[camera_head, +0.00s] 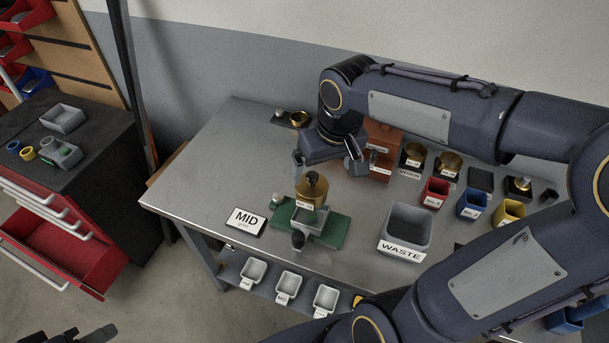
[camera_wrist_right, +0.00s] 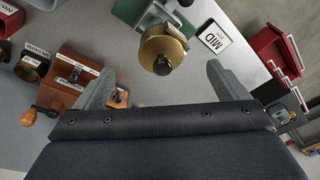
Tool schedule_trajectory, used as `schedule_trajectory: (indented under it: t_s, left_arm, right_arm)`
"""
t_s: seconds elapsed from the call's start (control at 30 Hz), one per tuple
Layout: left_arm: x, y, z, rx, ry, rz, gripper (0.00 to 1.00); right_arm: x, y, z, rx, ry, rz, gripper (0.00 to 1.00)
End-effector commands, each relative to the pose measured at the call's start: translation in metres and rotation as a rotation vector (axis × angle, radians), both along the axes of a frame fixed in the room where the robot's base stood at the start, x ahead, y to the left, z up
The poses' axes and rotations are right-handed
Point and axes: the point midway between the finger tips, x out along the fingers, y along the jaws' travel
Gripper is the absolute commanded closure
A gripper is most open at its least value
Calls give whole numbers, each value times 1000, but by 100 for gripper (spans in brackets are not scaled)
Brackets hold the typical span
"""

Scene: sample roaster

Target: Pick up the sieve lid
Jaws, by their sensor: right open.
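The sieve lid, a brass round piece with a black knob (camera_head: 312,184), sits on top of the sieve stack on a green stand (camera_head: 334,232). It also shows from above in the right wrist view (camera_wrist_right: 163,48), beyond and between the fingers. My right gripper (camera_head: 328,168) is open and empty, above the table just behind the lid and apart from it. Its two spread fingers show in the right wrist view (camera_wrist_right: 157,82). A dark part at the bottom left of the head view appears to be my left gripper (camera_head: 90,336); its jaws are mostly cut off.
A MID sign (camera_head: 246,221) stands left of the stand, and a grey WASTE bin (camera_head: 406,229) to its right. A wooden box (camera_head: 382,150), brass cups and coloured bins stand behind and right. Small trays (camera_head: 289,284) sit on a lower front shelf. The table's left part is clear.

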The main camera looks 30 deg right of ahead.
Motion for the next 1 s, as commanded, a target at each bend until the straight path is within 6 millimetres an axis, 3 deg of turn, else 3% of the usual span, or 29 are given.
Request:
schedule_trajectory:
  t_s: [0.1, 0.2, 0.73, 1.0]
  left_arm:
    - [0, 0, 8, 0, 0, 0, 64]
    - [0, 0, 9, 0, 0, 0, 64]
    - [0, 0, 19, 0, 0, 0, 64]
    - [0, 0, 19, 0, 0, 0, 64]
  right_arm:
    - [25, -2, 2, -34, 37, 3, 7]
    - [34, -3, -3, -47, 48, 3, 7]
    - [41, 2, -70, -48, 50, 3, 7]
    - [43, 2, -77, -49, 45, 2, 7]
